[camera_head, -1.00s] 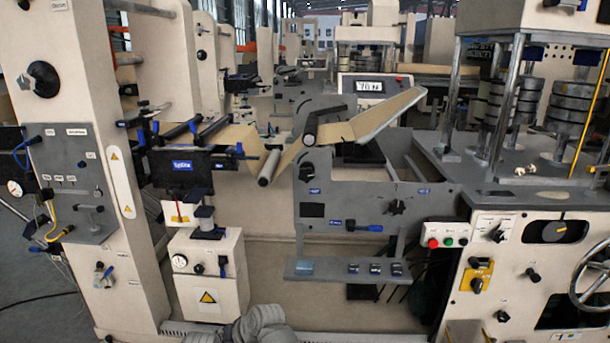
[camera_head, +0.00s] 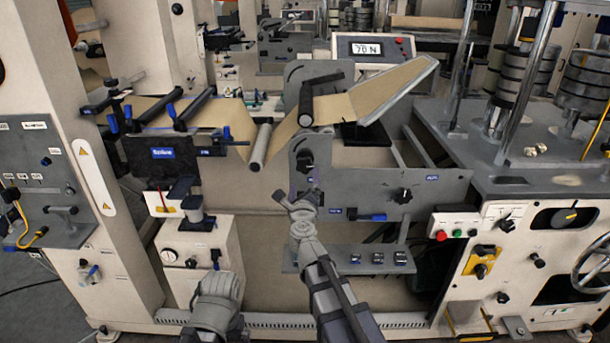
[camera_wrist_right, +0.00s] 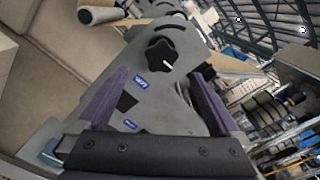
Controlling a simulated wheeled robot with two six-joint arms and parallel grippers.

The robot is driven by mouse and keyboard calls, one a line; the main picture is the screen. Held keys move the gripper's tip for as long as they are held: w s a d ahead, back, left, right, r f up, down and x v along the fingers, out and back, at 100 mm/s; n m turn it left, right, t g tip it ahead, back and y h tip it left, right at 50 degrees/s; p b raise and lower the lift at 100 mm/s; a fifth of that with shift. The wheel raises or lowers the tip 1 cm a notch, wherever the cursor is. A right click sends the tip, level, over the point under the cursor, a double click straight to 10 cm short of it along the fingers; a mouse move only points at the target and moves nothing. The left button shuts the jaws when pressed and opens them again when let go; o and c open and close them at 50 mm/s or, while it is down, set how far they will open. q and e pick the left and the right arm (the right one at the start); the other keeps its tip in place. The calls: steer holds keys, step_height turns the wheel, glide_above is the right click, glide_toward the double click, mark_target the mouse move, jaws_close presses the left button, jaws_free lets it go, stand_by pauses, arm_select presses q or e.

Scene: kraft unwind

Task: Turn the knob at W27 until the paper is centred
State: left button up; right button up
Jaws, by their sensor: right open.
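A black star knob (camera_head: 305,160) is on the grey side panel, below the paper's roller; a small blue label, too small to read surely, is beneath it. In the right wrist view the black knob (camera_wrist_right: 160,56) has a white pointer mark, with a blue label beside it that seems to read W27. My right gripper (camera_head: 306,188) is just below the knob in the head view. In the wrist view its purple fingers (camera_wrist_right: 157,76) are spread, with the knob beyond their tips and not touched. Brown paper (camera_head: 325,108) runs over the rollers.
A second black knob (camera_head: 403,196) sits right on the same grey panel, near a blue-handled lever (camera_head: 370,216). A shelf with several switches (camera_head: 375,258) juts out below. A roller (camera_head: 261,146) sticks out at left. A display (camera_head: 367,49) reads 70 N.

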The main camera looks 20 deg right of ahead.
mark_target(305, 167)
steer(key=shift+d, duration=0.1)
steer(key=shift+x, duration=5)
